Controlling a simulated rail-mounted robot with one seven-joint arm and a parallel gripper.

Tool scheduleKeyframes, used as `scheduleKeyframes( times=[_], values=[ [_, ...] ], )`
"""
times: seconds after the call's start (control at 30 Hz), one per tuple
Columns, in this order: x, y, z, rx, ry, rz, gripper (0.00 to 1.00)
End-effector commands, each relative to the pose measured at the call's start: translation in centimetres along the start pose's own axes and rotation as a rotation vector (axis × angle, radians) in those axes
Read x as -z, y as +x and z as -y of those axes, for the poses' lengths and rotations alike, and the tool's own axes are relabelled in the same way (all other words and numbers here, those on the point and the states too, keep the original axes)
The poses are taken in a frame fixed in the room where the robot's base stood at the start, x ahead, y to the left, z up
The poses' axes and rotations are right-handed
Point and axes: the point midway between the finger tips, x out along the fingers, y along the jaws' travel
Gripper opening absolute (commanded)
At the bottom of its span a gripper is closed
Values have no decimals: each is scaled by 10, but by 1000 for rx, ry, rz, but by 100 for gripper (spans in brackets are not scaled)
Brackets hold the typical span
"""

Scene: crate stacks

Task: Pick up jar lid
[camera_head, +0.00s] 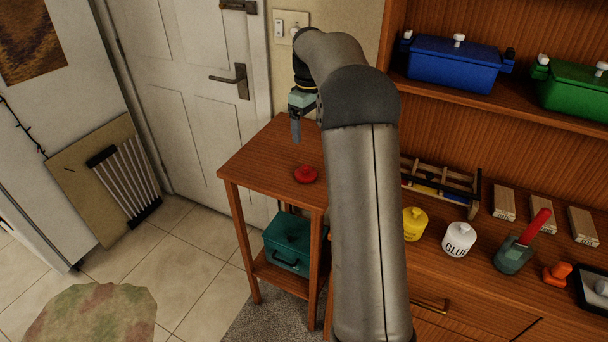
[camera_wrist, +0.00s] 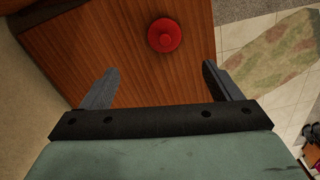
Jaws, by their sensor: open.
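The red jar lid (camera_head: 306,174) lies on the top of the small wooden side table, near its front. It is round with a raised knob. In the wrist view the lid (camera_wrist: 164,35) is at the top centre, beyond the fingertips and roughly between their lines. My gripper (camera_head: 296,136) is open and empty, pointing down above the table, behind the lid. Its two fingers show in the wrist view (camera_wrist: 160,78), apart with bare tabletop between them. Part of my gripper is hidden behind my arm in the head view.
The side table (camera_head: 258,158) stands by a white door (camera_head: 213,90) and wall. A teal box (camera_head: 287,242) sits on its lower shelf. At right, the wooden workbench holds a yellow jar (camera_head: 413,224), a white glue jar (camera_head: 459,240) and a wooden rack (camera_head: 440,184). The tabletop around the lid is clear.

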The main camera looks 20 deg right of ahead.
Motion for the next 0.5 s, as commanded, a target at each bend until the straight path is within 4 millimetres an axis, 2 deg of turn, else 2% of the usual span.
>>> scheduleKeyframes(
  times=[0.1, 0.3, 0.5],
  values=[
    [-1, 27, 1, 4, 1, 5, 84],
    [0, 69, 2, 3, 1, 3, 84],
    [0, 92, 2, 1, 1, 1, 84]
  ],
)
